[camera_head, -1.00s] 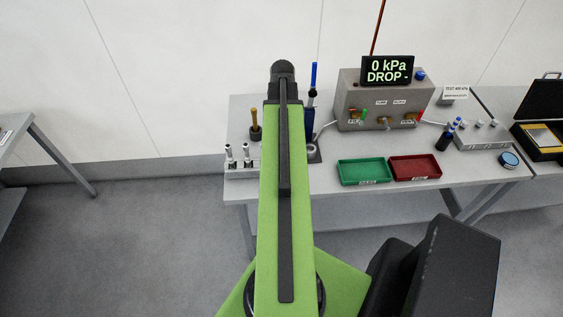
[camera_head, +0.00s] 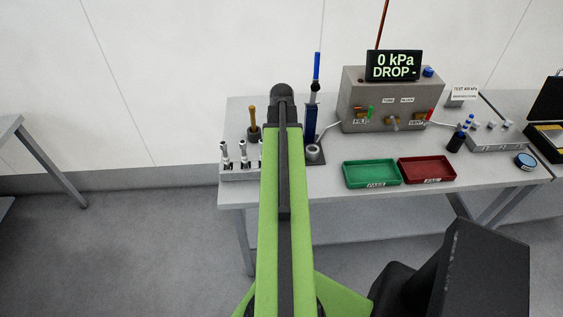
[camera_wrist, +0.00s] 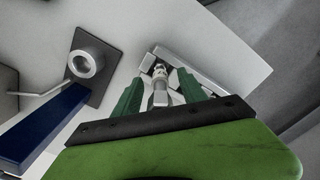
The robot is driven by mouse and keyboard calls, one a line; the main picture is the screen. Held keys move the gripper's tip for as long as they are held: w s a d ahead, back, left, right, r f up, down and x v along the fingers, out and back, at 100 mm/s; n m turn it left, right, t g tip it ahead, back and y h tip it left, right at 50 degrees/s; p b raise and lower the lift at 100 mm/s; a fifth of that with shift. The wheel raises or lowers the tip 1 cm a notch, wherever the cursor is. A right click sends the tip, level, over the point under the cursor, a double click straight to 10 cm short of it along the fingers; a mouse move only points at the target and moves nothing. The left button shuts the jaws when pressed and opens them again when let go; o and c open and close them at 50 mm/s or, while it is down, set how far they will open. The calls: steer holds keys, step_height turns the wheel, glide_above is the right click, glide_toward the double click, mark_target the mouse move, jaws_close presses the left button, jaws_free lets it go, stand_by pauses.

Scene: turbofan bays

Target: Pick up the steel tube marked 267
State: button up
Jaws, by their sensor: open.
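Steel tubes with metal fittings on top stand upright in a pale rack (camera_head: 240,176) at the bench's left end. Two tubes (camera_head: 225,155) (camera_head: 243,155) show clearly in the head view, and a third is partly behind my arm. My gripper (camera_wrist: 160,84) is open in the wrist view, with its two green fingers apart. A steel tube's fitting (camera_wrist: 160,72) shows between and just beyond the fingers, near the rack (camera_wrist: 218,62). I cannot see contact. No mark 267 is readable, so I cannot tell which tube this is. My arm hides the gripper in the head view.
A blue upright tool (camera_head: 312,110) and a round metal socket (camera_head: 314,152) stand right of my arm. A grey test box (camera_head: 383,100), a green tray (camera_head: 371,173) and a red tray (camera_head: 427,170) lie farther right. A yellow-handled tool (camera_head: 253,120) stands behind the rack.

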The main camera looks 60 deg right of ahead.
steer(key=shift+r, duration=0.1)
steer(key=shift+c, duration=0.4)
jaws_close()
